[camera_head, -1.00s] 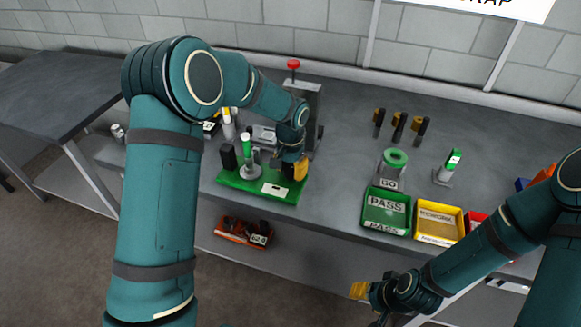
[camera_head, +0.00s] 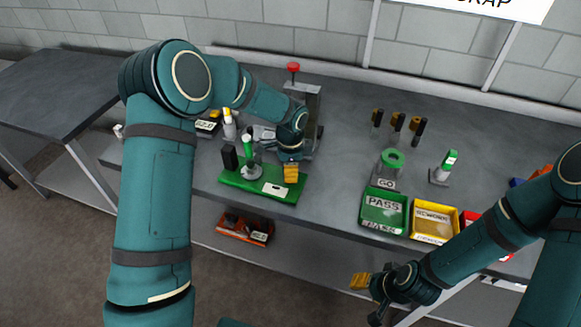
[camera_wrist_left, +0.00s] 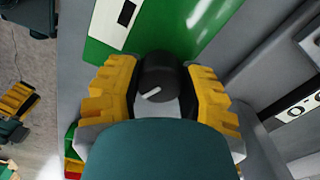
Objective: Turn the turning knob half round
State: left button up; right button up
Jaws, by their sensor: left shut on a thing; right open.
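The turning knob (camera_wrist_left: 158,78) is a dark round knob with a white pointer line, seen in the left wrist view above the green base plate (camera_wrist_left: 165,22). My left gripper (camera_wrist_left: 158,90) has its yellow fingers on both sides of the knob and is shut on it. In the head view my left gripper (camera_head: 291,170) is at the right end of the green base plate (camera_head: 232,178) and hides the knob there. My right gripper (camera_head: 360,282) is open and empty, low in front of the bench's front edge.
A grey press with a red top (camera_head: 293,67) stands behind the plate. A green-handled tool (camera_head: 247,147) stands upright on the plate. To the right are a GO gauge (camera_head: 390,162), a green PASS tray (camera_head: 384,224) and a yellow tray (camera_head: 434,238). The bench between is clear.

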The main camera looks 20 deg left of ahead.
pick_arm(q)
jog(key=m+p, duration=0.2)
jog(key=m, duration=0.4)
jog(key=shift+s, duration=0.1)
jog(key=m+p, duration=0.1)
jog(key=m, duration=0.4)
jog(key=shift+m+p, duration=0.75)
jog(key=shift+m, duration=0.75)
jog(key=shift+f, duration=0.1)
jog(key=o, duration=1.2)
jog(key=shift+o, duration=0.2)
notch_tip(320, 180, up, 12)
